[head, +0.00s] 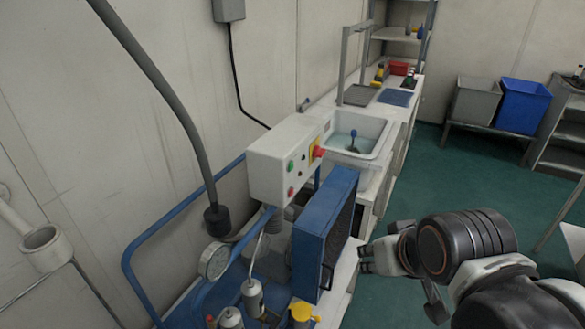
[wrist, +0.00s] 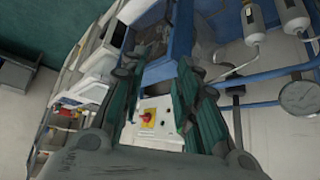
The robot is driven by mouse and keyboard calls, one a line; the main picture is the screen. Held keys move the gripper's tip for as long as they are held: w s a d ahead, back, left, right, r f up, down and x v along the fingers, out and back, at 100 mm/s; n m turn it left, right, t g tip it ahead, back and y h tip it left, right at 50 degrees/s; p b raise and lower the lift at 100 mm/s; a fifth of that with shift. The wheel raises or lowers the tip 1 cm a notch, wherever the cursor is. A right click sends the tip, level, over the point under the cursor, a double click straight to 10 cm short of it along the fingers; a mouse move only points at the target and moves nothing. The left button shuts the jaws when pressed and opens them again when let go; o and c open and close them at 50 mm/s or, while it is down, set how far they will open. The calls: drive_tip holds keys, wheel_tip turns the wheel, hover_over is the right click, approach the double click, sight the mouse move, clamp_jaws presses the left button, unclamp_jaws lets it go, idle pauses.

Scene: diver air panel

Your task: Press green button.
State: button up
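The green button (head: 290,166) is a small round button on the front of a pale control box (head: 268,172) in the head view. A red button (head: 290,191) sits below it, and a red rotary switch on a yellow plate (head: 318,152) is at the box's right. My gripper (head: 364,259) is at the right of the blue-framed unit, lower than the box and apart from it. In the wrist view my gripper (wrist: 158,75) has its two fingers spread, with nothing between them. The box front (wrist: 165,104) and red switch (wrist: 147,118) show beyond; the green button is not clear there.
A blue-framed radiator unit (head: 323,235) stands between my gripper and the box. A pressure gauge (head: 214,260), blue pipes and a hanging dark hose (head: 165,95) are at the left. A sink (head: 358,133) is behind.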

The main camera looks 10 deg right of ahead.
clamp_jaws()
idle(1.1)
